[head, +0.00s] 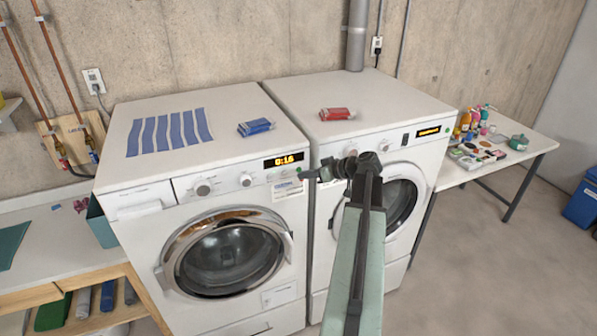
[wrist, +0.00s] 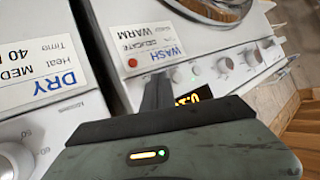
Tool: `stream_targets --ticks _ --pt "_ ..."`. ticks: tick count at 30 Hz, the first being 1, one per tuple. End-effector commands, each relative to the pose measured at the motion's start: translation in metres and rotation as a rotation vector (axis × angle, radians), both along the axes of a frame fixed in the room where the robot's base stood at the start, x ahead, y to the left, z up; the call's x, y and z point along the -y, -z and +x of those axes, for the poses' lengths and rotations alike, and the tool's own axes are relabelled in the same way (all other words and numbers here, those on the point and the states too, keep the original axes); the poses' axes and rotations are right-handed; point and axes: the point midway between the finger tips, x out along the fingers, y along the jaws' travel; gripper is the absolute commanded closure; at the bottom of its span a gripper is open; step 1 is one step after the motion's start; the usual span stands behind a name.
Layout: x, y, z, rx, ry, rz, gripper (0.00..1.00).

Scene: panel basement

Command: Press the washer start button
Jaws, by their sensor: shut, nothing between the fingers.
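The white washer (head: 140,198) stands on the left, with a lit display (head: 283,160) reading 0:16. I cannot read which is marked start. A WASH, DELICATE, WARM label (wrist: 150,52) is beside them. My gripper (head: 305,174) is shut and empty, its tip close to the right end of the washer's panel. In the wrist view the fingers (wrist: 157,80) partly cover the panel and display; I cannot tell whether they touch it.
A white dryer (head: 415,155) stands close at the right, its front partly behind my arm. Blue strips (head: 168,131) and a blue packet (head: 255,127) lie on the washer; a red packet (head: 337,114) lies on the dryer. A cluttered table (head: 530,145) is further right.

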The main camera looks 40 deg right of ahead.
Motion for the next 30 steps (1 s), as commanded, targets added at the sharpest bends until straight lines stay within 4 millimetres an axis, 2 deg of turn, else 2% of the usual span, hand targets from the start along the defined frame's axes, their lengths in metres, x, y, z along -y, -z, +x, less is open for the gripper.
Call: stream_targets --ticks 19,30 --pt "-0.0001 0.0000 0.0002 0.000 0.000 0.000 1.00" --pt "0.0030 -0.0001 0.0071 0.000 -0.001 0.001 1.00"
